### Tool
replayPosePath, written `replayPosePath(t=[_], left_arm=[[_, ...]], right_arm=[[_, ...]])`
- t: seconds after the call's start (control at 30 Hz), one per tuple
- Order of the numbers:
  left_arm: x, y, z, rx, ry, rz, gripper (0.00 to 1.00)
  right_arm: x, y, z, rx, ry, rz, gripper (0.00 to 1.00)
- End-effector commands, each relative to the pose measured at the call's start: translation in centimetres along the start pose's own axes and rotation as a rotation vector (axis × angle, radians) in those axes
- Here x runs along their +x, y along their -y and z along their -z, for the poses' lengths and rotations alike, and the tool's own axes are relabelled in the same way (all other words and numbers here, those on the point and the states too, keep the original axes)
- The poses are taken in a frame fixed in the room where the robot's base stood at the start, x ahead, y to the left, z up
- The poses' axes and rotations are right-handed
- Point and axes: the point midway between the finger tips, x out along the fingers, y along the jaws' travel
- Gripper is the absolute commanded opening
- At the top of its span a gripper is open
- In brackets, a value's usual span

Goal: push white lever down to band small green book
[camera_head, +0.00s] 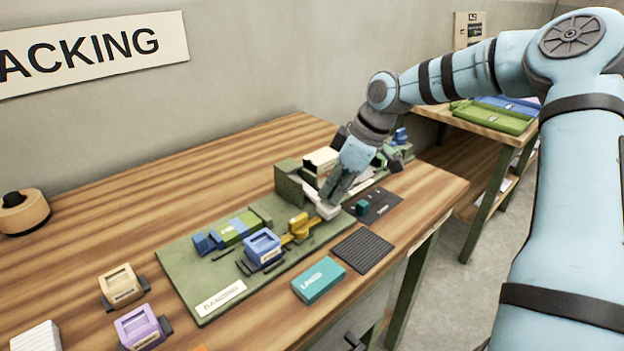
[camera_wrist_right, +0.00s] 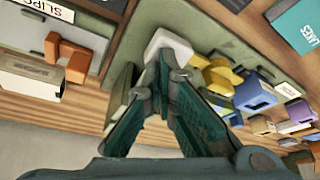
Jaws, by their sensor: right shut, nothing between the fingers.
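The white lever (camera_head: 326,208) sticks out from the green block end of the banding station (camera_head: 205,287) on the wooden table. My right gripper (camera_head: 332,194) is shut and empty, its tips pointing down at the lever and partly covering it. In the right wrist view, the closed fingertips (camera_wrist_right: 166,68) are right at the white lever (camera_wrist_right: 168,45); I cannot tell whether they touch. A small green book (camera_head: 232,232) with blue beside it lies on the station behind the blue holder (camera_head: 262,248). A yellow part (camera_head: 298,228) sits between holder and lever. My left gripper is out of view.
A teal box (camera_head: 318,280) and a dark ribbed mat (camera_head: 362,251) lie near the front edge. A tan holder (camera_head: 120,286) and a purple holder (camera_head: 138,327) stand at the front left. The table's back left is mostly clear.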

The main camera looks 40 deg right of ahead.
Motion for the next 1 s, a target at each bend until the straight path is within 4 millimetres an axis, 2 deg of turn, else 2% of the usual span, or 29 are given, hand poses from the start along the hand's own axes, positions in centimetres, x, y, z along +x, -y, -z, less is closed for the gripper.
replayPosePath(t=[0.6,1.0], left_arm=[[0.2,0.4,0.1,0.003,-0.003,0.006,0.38],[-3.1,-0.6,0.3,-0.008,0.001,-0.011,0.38]], right_arm=[[0.3,0.0,-0.1,0.0,0.002,0.002,0.0],[-4.1,0.0,1.7,0.0,0.001,0.0,0.0]])
